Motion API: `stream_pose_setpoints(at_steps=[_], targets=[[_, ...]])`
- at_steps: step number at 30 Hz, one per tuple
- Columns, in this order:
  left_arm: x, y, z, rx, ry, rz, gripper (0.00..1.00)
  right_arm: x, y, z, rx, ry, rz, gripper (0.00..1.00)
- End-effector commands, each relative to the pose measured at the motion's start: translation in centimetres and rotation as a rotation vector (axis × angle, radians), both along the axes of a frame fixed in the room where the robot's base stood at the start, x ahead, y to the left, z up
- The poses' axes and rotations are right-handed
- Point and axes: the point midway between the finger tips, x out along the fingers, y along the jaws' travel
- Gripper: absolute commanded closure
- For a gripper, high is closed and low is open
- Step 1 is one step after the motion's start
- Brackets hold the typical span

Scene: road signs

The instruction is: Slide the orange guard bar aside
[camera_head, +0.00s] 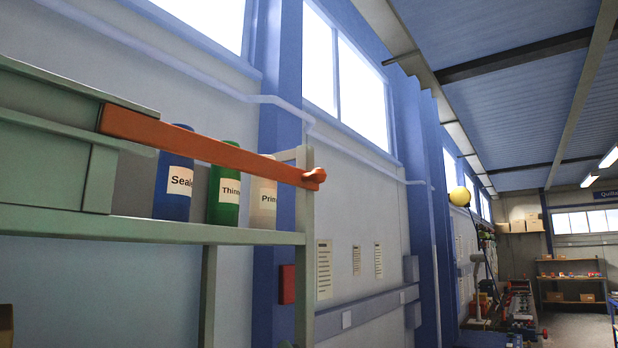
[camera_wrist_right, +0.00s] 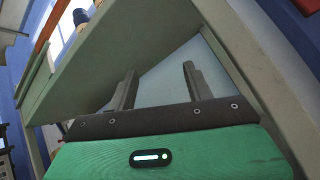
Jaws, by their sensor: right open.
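The orange guard bar (camera_head: 215,150) runs across the front of a green-grey shelf (camera_head: 150,229) in the head view. Its left end lies against a green cabinet part, and its right end has a knob near the shelf's right post. Behind it stand a blue bottle (camera_head: 174,205), a green bottle (camera_head: 222,212) and a pale bottle (camera_head: 262,217). In the right wrist view, an orange strip, apparently the bar (camera_wrist_right: 50,24), shows at the upper left. My right gripper (camera_wrist_right: 158,74) is open and empty, below the shelf board (camera_wrist_right: 115,75). My left gripper is not in view.
A shelf post (camera_head: 304,260) stands at the right end of the shelf. A blue column (camera_head: 280,100) and the wall are behind it. Farther right, a cluttered workbench (camera_head: 490,325) lines the wall. A shelf post (camera_wrist_right: 240,75) is also close right of my right gripper.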

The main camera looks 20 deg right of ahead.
Motion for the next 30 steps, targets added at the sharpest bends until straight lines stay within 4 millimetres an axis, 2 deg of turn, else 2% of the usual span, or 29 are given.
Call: stream_pose_setpoints(at_steps=[1,6,11,17,23,30], targets=[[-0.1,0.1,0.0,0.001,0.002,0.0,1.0,-0.3,0.5,2.4,-0.087,-0.083,-0.024,0.48],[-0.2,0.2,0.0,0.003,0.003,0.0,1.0,-1.5,2.1,8.0,-0.385,-0.338,-0.118,0.48],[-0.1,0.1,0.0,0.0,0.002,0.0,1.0,-2.6,2.7,12.5,-0.661,-0.557,-0.231,0.48],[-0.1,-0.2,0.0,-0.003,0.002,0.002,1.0,-3.5,1.7,17.5,-0.993,-0.783,-0.393,0.48],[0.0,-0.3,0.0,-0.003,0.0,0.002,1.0,-4.5,-1.5,22.8,-1.335,-0.954,-0.58,0.48],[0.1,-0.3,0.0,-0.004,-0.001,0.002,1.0,-6.7,-7.5,28.9,-1.714,-1.047,-0.791,0.48]])
